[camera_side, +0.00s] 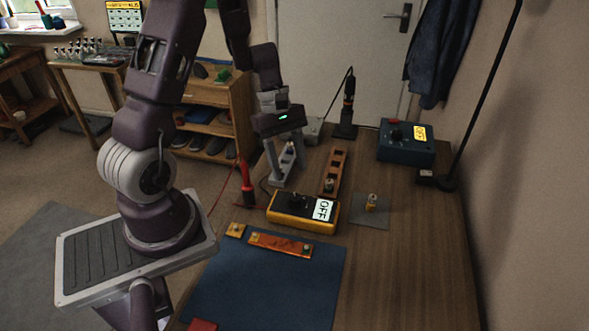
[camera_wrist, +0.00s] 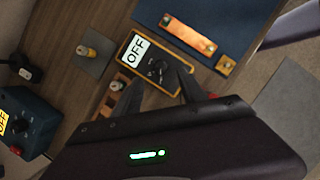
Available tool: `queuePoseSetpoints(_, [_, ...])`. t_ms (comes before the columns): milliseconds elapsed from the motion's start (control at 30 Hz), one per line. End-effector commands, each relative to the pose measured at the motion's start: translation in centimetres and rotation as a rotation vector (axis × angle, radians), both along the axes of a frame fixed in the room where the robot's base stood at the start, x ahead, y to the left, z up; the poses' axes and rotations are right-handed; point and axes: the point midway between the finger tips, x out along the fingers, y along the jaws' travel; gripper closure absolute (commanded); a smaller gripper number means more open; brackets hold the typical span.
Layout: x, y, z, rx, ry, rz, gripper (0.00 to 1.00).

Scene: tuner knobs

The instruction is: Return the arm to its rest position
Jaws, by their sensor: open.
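My gripper (camera_side: 287,163) hangs over the left edge of the table, fingers pointing down, behind and left of the yellow and black box with a knob (camera_side: 303,210). Its fingers (camera_wrist: 158,95) are spread in the wrist view, with nothing between them. The box's label reads OFF, and it also shows in the wrist view (camera_wrist: 150,58). A blue box with a knob (camera_side: 407,143) stands at the back right, its yellow label also reading OFF. It is partly cut off in the wrist view (camera_wrist: 25,120).
An orange bar (camera_side: 280,244) and a small orange block (camera_side: 236,230) lie by the blue mat (camera_side: 265,290). A wooden slotted rack (camera_side: 334,171), a red-handled tool (camera_side: 247,183), a grey plate with a small yellow part (camera_side: 369,215) and a black upright tool (camera_side: 346,115) surround the box. The right front is clear.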

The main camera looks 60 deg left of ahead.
Motion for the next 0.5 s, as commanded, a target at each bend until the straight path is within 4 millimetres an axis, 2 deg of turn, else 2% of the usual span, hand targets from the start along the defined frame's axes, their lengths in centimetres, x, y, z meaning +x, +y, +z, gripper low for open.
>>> queuePoseSetpoints(67, [0.4,-1.3,2.4,0.022,-0.059,-0.093,0.51])
queuePoseSetpoints(133, [0.4,-3.6,6.1,0.062,-0.151,-0.255,0.51])
queuePoseSetpoints(200, [-0.7,-6.4,10.3,0.124,-0.26,-0.467,0.51])
queuePoseSetpoints(267, [-2.4,-8.6,13.4,0.19,-0.349,-0.654,0.51])
queuePoseSetpoints(333, [-5.0,-10.7,16.4,0.284,-0.446,-0.872,0.51])
queuePoseSetpoints(400, [-7.9,-12.1,18.4,0.389,-0.53,-1.068,0.51])
queuePoseSetpoints(500, [-11.2,-12.8,20.1,0.533,-0.615,-1.279,0.51])
